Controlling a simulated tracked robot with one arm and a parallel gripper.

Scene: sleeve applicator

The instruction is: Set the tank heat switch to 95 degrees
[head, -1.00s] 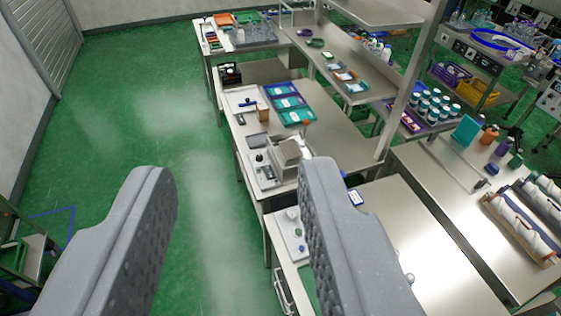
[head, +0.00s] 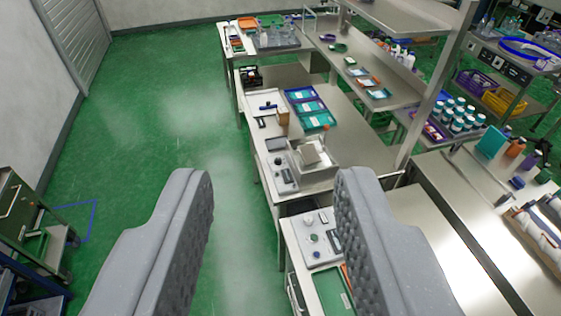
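My gripper (head: 276,182) is open and empty, its two grey padded fingers wide apart over the floor and bench edge. A grey control panel (head: 322,241) with small knobs and a dark display lies on the near bench, just left of the right finger, which hides part of that bench. Farther back, a second grey panel (head: 281,172) with dark controls sits beside a boxy metal unit (head: 316,155). I cannot tell which control is the tank heat switch, and no 95 mark is readable.
A green drawer cart (head: 22,215) stands at the left. The green floor (head: 150,110) between is clear.

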